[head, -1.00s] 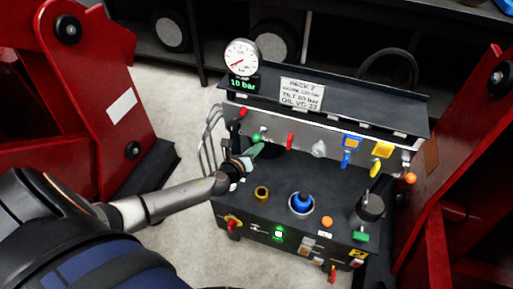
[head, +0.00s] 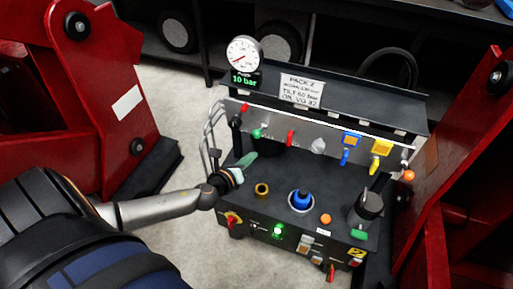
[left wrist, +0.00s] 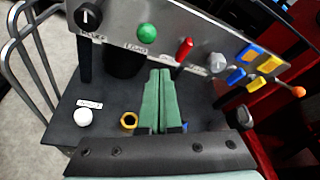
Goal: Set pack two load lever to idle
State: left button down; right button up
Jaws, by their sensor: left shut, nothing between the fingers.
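The pack two console (head: 345,226) stands ahead, with a row of levers on its back panel. A green ball knob (head: 256,133) is near the left of the row; it also shows in the left wrist view (left wrist: 147,33). A small label below it there appears to read LOAD. A red lever (head: 290,137) is just right of it. My left gripper (head: 251,158) is shut and empty, below and in front of the green knob, apart from it. Its green fingers (left wrist: 160,85) lie side by side over the console deck. My right gripper is out of view.
A gauge (head: 244,53) with a green 10 bar display is at the upper left. Grey, blue and yellow levers (head: 378,159) continue rightward. A brass ring (head: 262,190) and blue knob (head: 301,199) sit on the deck. Red frames (head: 105,75) flank the console.

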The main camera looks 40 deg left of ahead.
pick_arm(q)
jog(key=shift+s+r, duration=0.6)
jog(key=shift+s, duration=0.25)
jog(key=s+d+f+n+g+h+p, duration=0.1)
jog(key=s+d+f+n+g+p, duration=0.1)
jog(key=s+d+n, duration=0.6)
jog(key=s+d+f+n+g+h+p, duration=0.1)
jog(key=s+d+n, duration=0.7)
jog(key=n, duration=1.1)
notch_tip(320, 180, down, 3)
jog(key=shift+s+d+f+g+h+p, duration=0.15)
jog(key=shift+s+g+h+p, duration=0.25)
jog(key=shift+s+g+h, duration=0.5)
jog(key=shift+w, duration=0.2)
